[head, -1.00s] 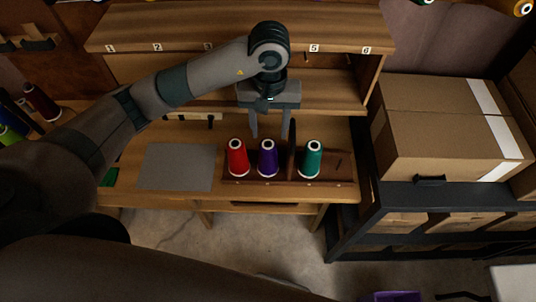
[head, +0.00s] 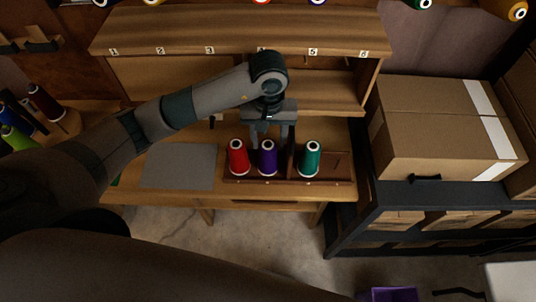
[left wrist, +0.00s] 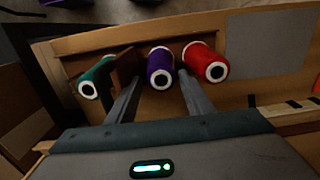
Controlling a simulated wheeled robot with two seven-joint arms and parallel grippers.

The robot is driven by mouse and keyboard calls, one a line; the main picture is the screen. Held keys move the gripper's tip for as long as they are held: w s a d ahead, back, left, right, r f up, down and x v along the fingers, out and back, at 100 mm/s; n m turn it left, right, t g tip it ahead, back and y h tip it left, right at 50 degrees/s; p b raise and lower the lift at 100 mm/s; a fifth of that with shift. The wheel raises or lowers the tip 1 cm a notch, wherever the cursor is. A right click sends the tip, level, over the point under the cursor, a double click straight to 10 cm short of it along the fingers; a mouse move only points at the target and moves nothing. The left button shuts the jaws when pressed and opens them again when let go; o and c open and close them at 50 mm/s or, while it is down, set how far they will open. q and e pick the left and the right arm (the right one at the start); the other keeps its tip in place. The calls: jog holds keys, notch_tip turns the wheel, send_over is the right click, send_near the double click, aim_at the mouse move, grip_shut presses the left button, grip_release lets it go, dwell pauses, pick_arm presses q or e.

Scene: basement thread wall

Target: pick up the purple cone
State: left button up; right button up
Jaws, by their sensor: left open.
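The purple cone (head: 267,158) stands upright in a wooden rack (head: 250,180) on the desk, between the red cone (head: 238,157) and the green cone (head: 310,159). A thin upright divider stands between purple and green. My left gripper (head: 268,144) is open and empty, pointing down just behind and above the purple cone. In the left wrist view the purple cone (left wrist: 160,67) shows beyond and between the two fingers (left wrist: 155,92), with red and green outside them. I cannot tell whether a finger touches anything. My right gripper is not in view.
A grey mat (head: 180,167) lies on the desk left of the rack. A numbered shelf (head: 240,32) overhangs behind the gripper. A cardboard box (head: 440,125) sits on a black rack at right. More cones (head: 40,110) stand at far left.

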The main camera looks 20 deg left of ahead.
aim_at(268, 156)
pick_arm(q)
jog(key=shift+s+f+p, duration=0.1)
jog(key=shift+f+p, duration=0.2)
jog(key=shift+p, duration=0.1)
notch_tip(268, 156, down, 2)
jog(key=shift+a+p, duration=0.1)
jog(key=shift+p, duration=0.4)
jog(key=shift+f, duration=0.6)
jog(key=shift+c, duration=0.6)
grip_shut()
